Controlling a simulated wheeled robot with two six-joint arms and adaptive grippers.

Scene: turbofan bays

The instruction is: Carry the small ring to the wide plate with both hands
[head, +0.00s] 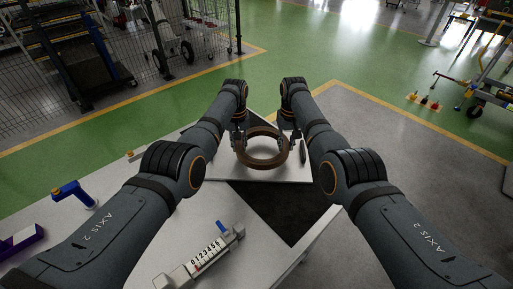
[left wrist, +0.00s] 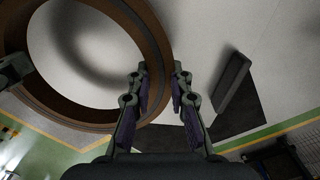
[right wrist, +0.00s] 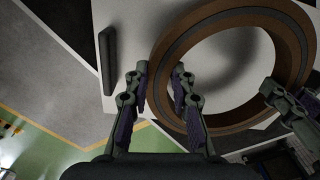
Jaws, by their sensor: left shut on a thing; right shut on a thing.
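The small ring (head: 262,164) is a brown, open band with a darker inner layer. It is level between my two grippers, and its offset shadow suggests it hangs above a pale flat surface (head: 296,176), which may be the wide plate; I cannot tell. My left gripper (head: 238,138) is shut on the ring's left side; in the left wrist view its fingers (left wrist: 159,73) straddle the ring wall (left wrist: 153,38). My right gripper (head: 291,135) is shut on the right side; in the right wrist view its fingers (right wrist: 161,70) straddle the wall (right wrist: 166,50).
A dark upright slab (head: 303,151) stands right of the ring; dark slabs also show in the left wrist view (left wrist: 232,82) and right wrist view (right wrist: 107,60). Green floor lies beyond.

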